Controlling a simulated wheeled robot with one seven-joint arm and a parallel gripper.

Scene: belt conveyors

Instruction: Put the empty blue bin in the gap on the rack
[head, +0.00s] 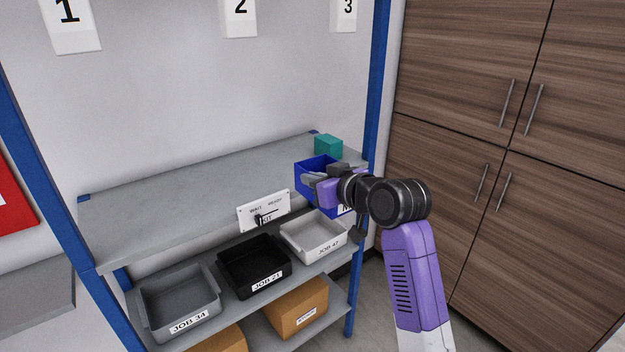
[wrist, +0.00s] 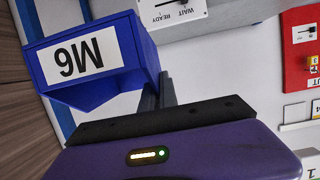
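The blue bin (head: 312,172) is at the right end of the rack's upper shelf (head: 190,205), overlapping its front edge in the head view. Its white label, reading M6, faces the wrist camera, where the bin (wrist: 142,38) fills the upper left and looks upside down. My gripper (head: 322,180) is at the bin's near side. In the wrist view its two dark fingers (wrist: 159,92) are close together at the bin's wall and appear shut on it. My gripper hides part of the bin's inside. I cannot tell whether the bin touches the shelf.
A teal box (head: 328,146) stands behind the bin on the upper shelf; the shelf left of it is bare. A WAIT/READY switch panel (head: 263,208) stands at the front edge. Grey (head: 180,303), black (head: 254,265) and white (head: 314,238) bins fill the shelf below. A blue post (head: 376,80) is close right.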

